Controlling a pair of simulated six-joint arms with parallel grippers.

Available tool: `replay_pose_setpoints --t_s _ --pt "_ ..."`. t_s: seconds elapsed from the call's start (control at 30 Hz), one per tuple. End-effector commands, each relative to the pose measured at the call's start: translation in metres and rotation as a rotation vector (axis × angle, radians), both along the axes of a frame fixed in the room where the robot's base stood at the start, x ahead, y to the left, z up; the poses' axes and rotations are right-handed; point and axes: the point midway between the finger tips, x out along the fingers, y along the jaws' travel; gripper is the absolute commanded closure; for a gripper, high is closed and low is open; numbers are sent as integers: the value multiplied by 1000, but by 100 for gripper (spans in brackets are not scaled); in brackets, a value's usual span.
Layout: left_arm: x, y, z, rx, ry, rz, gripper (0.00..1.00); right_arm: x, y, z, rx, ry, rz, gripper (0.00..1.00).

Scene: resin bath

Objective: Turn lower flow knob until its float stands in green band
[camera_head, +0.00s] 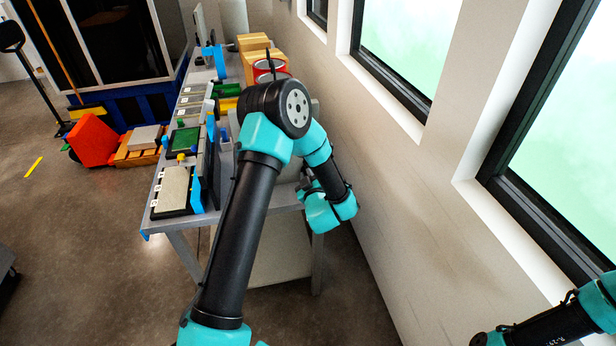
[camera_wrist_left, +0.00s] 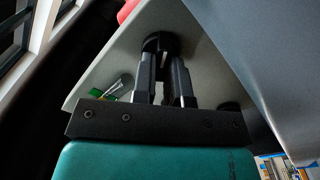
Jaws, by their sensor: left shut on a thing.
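In the left wrist view my left gripper (camera_wrist_left: 163,68) is shut on a round black knob (camera_wrist_left: 160,40) that stands out from a grey panel (camera_wrist_left: 205,55). I cannot tell from this view whether it is the lower knob. A small green patch (camera_wrist_left: 95,93) and a pale slim part (camera_wrist_left: 119,84) show at the panel's left edge; they may belong to a flow gauge. No float can be made out. In the head view my left arm hides the panel and the knobs. My right gripper is outside the view.
A grey bench (camera_head: 157,226) with trays and a green block (camera_head: 184,139) runs along the left of my arm. Red cans (camera_head: 266,66) and cardboard boxes (camera_head: 254,42) stand behind. The wall with windows (camera_head: 410,40) is close on the right. Open floor (camera_head: 80,240) lies left.

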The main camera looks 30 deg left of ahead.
Motion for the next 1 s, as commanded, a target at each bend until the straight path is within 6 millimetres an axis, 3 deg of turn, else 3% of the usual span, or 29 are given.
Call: replay_pose_setpoints --t_s 0.33,0.37,0.6,1.0 --pt "-1 0 -1 -2 1 0 100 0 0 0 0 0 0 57" --pt "-1 0 -1 -2 1 0 85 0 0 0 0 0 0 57" --pt "0 0 0 -2 0 0 62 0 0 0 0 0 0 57" --pt "-4 -5 0 -1 0 -2 61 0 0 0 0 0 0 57"
